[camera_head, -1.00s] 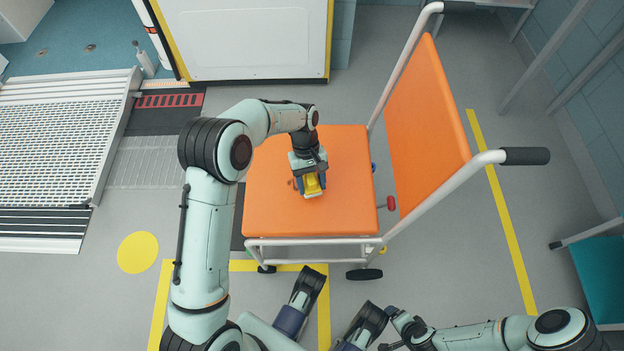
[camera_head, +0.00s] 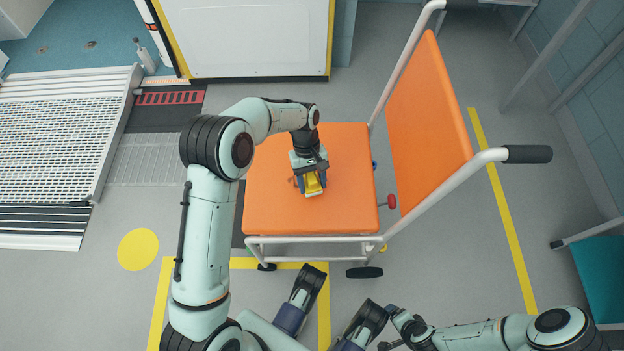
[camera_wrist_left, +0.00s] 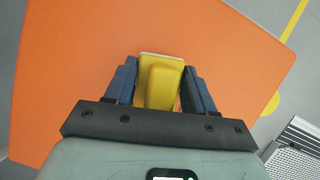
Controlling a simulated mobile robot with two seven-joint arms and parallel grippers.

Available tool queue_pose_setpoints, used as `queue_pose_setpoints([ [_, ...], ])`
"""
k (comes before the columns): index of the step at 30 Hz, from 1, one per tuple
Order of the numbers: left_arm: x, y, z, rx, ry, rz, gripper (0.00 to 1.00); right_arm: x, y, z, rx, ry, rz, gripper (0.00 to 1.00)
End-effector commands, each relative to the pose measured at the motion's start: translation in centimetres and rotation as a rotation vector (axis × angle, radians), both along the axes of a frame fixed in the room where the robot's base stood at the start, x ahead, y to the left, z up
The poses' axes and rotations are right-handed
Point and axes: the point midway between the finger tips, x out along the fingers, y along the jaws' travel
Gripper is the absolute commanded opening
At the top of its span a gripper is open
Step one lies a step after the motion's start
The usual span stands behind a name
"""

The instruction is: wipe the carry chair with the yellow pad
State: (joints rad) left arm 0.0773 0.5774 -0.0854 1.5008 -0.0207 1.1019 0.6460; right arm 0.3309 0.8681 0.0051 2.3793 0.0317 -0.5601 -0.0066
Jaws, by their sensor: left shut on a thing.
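The carry chair has an orange seat (camera_head: 345,180) and an orange backrest (camera_head: 425,125) on a pale tubular frame. The seat also fills much of the left wrist view (camera_wrist_left: 70,60). My left gripper (camera_head: 312,186) is over the middle of the seat, shut on the yellow pad (camera_head: 314,184). In the left wrist view the pad (camera_wrist_left: 161,82) sits between the two dark blue fingers, over the orange surface. Whether its underside touches the seat is hidden. My right gripper (camera_head: 388,328) is low in the head view, away from the chair; its jaws are too unclear to read.
A ribbed metal ramp (camera_head: 62,130) lies at the left. A white panel with yellow edging (camera_head: 258,38) stands behind the chair. A teal seat (camera_head: 603,275) is at the right edge. Grey floor with yellow lines (camera_head: 502,210) is open to the chair's right.

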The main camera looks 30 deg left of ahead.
Motion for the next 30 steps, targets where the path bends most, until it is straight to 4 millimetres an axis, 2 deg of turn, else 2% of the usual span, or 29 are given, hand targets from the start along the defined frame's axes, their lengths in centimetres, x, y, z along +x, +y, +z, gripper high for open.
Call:
queue_pose_setpoints([
  [22,0.0,0.0,-1.4,0.0,0.001,0.001,0.3,0.0,0.0,-0.7,0.0,0.001,0.0,0.87],
  [30,1.8,1.1,-1.4,0.0,-0.001,0.0,0.3,0.1,0.0,-1.7,0.0,0.004,0.0,0.87],
])
